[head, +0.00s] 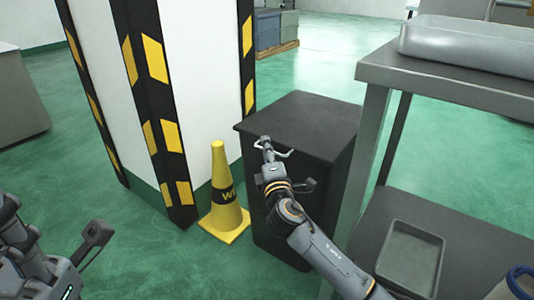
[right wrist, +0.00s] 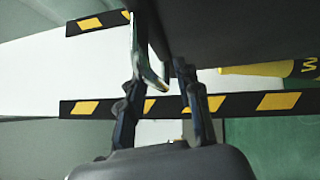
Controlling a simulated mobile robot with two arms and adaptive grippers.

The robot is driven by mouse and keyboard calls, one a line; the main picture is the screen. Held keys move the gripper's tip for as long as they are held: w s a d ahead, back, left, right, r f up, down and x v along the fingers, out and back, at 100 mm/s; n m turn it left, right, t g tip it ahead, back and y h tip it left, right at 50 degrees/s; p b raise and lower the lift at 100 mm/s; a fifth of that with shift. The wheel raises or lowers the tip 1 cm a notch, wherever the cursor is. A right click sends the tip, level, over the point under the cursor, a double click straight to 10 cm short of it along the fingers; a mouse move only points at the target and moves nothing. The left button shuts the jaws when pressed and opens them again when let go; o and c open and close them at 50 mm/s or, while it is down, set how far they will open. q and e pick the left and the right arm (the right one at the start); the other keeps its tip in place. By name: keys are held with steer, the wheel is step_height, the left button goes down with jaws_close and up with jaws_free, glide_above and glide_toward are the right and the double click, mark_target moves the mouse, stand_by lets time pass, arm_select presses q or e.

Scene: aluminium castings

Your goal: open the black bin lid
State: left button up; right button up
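The black bin (head: 306,155) stands upright beside the striped pillar, its flat lid (head: 310,118) lying closed on top. My right gripper (head: 268,150) is at the lid's front edge, by a pale bent handle (head: 285,153). In the right wrist view the two fingers (right wrist: 162,66) stand apart, with the metal handle (right wrist: 153,72) between them; I cannot tell whether either finger touches it. The dark bin surface (right wrist: 235,28) fills the upper right there. My left gripper (head: 10,212) is at the lower left, far from the bin, its fingertips unclear.
A yellow cone (head: 222,190) stands on the floor just left of the bin. The striped pillar (head: 185,80) is behind it. A grey shelf table (head: 450,88) with trays is close on the right.

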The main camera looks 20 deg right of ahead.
steer(key=shift+w, duration=0.1)
jaws_close()
steer(key=shift+r, duration=0.15)
